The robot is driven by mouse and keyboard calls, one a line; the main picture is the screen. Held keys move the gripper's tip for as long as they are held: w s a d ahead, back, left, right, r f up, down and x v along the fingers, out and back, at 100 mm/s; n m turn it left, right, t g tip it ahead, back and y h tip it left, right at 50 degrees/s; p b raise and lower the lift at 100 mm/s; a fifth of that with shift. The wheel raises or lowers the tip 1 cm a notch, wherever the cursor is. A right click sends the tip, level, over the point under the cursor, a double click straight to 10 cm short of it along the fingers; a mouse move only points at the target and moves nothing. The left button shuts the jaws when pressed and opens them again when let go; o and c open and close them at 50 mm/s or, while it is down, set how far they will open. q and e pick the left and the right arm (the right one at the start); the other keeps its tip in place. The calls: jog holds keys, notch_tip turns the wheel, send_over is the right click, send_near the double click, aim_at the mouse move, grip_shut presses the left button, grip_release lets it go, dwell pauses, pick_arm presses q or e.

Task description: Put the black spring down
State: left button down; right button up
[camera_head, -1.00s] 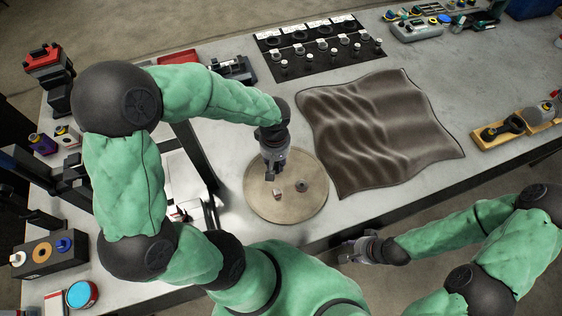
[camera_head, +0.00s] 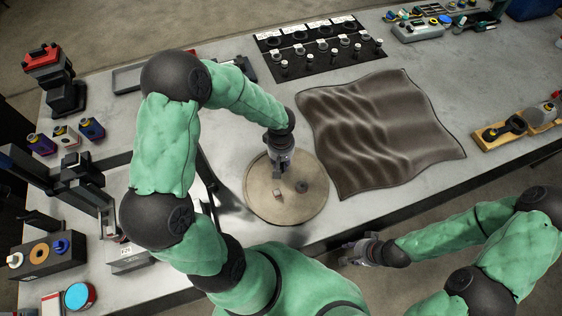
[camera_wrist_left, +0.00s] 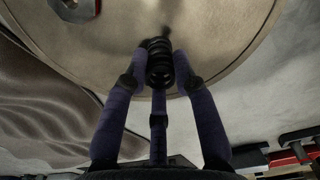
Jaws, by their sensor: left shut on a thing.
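My left gripper (camera_head: 279,174) is over the back part of a round tan disc (camera_head: 262,207) on the bench. In the left wrist view its purple fingers are shut on the black spring (camera_wrist_left: 159,60), a dark coiled piece held at the fingertips. The tan disc (camera_wrist_left: 225,35) lies beyond the spring; I cannot tell whether the spring touches it. In the head view the spring is too small and too hidden to make out. My right gripper (camera_head: 358,252) is off the bench's front edge; its jaw opening is unclear.
A black mat (camera_head: 270,42) with several small parts is behind. The disc's front area is bare.

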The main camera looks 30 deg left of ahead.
pick_arm(q)
jog(key=shift+f, duration=0.15)
jog(key=c, duration=1)
grip_release()
jog(key=shift+r, duration=0.3)
notch_tip(320, 180, up, 12)
jog(key=p, duration=0.1)
jog(key=shift+f, duration=0.1)
